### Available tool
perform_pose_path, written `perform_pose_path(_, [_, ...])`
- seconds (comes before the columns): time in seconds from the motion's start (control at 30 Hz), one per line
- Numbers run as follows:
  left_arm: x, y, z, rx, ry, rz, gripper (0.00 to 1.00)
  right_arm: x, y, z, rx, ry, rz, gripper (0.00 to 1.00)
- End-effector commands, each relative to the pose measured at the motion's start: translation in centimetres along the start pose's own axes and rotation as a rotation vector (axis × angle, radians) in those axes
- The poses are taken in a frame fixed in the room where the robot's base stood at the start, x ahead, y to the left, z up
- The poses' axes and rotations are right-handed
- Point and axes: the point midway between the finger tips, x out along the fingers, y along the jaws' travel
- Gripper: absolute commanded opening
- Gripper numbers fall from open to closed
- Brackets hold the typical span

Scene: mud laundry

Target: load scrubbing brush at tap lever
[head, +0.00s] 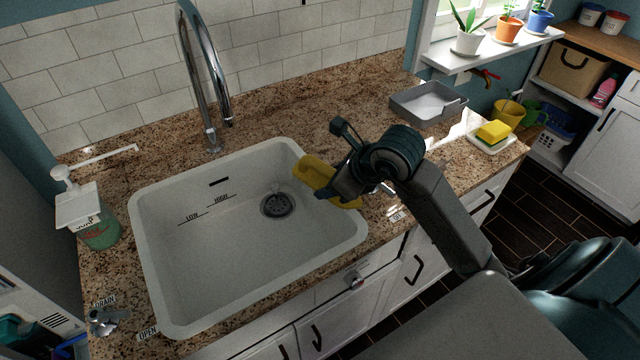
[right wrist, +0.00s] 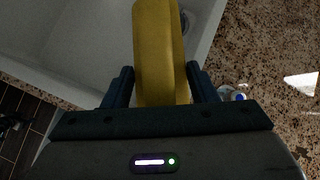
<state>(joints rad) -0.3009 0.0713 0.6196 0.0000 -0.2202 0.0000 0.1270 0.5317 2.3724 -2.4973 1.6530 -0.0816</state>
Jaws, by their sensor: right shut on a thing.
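My right gripper (head: 335,188) is shut on a long yellow thing (head: 315,172), which looks like the scrubbing brush, and holds it over the right rim of the sink (head: 230,250). In the right wrist view, the yellow thing (right wrist: 158,50) stands between the two dark fingers (right wrist: 160,85) and points away over the basin. A small metallic piece with a blue mark (right wrist: 236,95), possibly the tap lever, shows on the counter right of the fingers. In the head view, the gripper largely hides that spot. The curved chrome tap (head: 205,80) stands behind the sink. My left gripper is not in view.
A soap dispenser (head: 95,220) stands left of the sink, with a drain control (head: 105,320) in front. A grey tray (head: 428,103) and a yellow sponge (head: 493,131) on a white dish are at the right. The sink is empty; the counter behind it is mostly clear.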

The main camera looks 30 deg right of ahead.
Motion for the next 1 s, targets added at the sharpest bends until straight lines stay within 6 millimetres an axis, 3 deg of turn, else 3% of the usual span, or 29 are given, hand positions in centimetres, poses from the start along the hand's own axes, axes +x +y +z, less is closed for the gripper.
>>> perform_pose_path(0.1, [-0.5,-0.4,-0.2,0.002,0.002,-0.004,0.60,-1.9,3.3,0.8,-0.165,-0.118,0.089,0.34])
perform_pose_path(0.27, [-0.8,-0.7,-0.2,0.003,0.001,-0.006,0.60,-3.2,5.3,1.6,-0.253,-0.196,0.145,0.34])
perform_pose_path(1.0, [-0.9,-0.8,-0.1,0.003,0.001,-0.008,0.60,1.9,4.8,5.5,-0.254,-0.204,0.150,0.34])
